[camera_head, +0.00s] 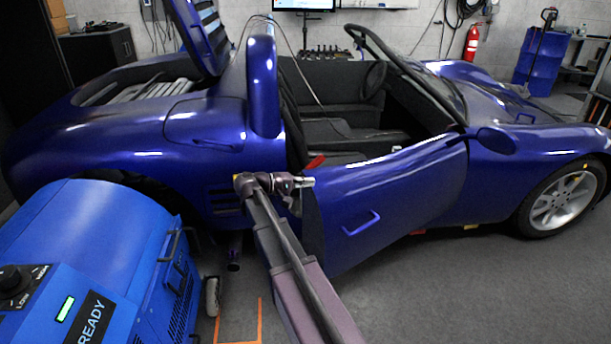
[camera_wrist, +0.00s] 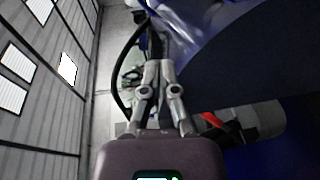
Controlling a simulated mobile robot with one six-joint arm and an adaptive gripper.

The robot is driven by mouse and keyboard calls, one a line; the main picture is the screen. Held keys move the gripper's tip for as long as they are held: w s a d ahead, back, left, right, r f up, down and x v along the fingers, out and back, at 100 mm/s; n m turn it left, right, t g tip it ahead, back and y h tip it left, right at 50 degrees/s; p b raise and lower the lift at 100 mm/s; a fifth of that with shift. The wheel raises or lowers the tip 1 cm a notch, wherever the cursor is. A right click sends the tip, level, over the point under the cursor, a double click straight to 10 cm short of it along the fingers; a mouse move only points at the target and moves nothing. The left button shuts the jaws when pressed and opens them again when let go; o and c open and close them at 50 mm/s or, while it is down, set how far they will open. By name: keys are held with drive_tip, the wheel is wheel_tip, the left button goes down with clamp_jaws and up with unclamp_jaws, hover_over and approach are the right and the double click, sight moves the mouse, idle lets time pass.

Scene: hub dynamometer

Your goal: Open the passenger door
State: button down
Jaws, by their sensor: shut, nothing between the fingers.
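The blue passenger door (camera_head: 395,195) of the open-topped sports car stands partly open. Its rear edge is swung out from the body, and the seat shows through the gap. A blue handle (camera_head: 361,222) sits on its outer face. My gripper (camera_head: 309,182) is at the upper rear corner of the door, beside its edge; whether it touches cannot be told. In the wrist view my gripper's fingers (camera_wrist: 160,66) are close together with nothing held, and a dark blue panel (camera_wrist: 245,60) fills the right side.
A blue machine (camera_head: 95,260) marked READY stands at the lower left, close to my arm. The car's side mirror (camera_head: 497,140) juts out ahead of the door. Grey floor (camera_head: 450,290) in front of the door is clear. A red fire extinguisher (camera_head: 472,45) stands at the back.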

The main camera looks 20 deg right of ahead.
drive_tip(key=s+a+r+y+p, duration=0.5)
drive_tip(key=r+p, duration=0.5)
drive_tip(key=p, duration=0.5)
drive_tip(key=s+a+r+t+y+p, duration=0.1)
drive_tip(key=s+a+r+y+p, duration=0.4)
drive_tip(key=r+p, duration=0.5)
drive_tip(key=s+a+r+n+t+y+p, duration=0.1)
drive_tip(key=s+a+r+y+p, duration=0.5)
drive_tip(key=p, duration=1.3)
drive_tip(key=s+a+r, duration=0.1)
drive_tip(key=a+r, duration=0.2)
drive_tip(key=r, duration=0.1)
drive_tip(key=shift+s+r+p, duration=0.2)
drive_tip(key=shift+p, duration=0.15)
drive_tip(key=shift+a, duration=0.2)
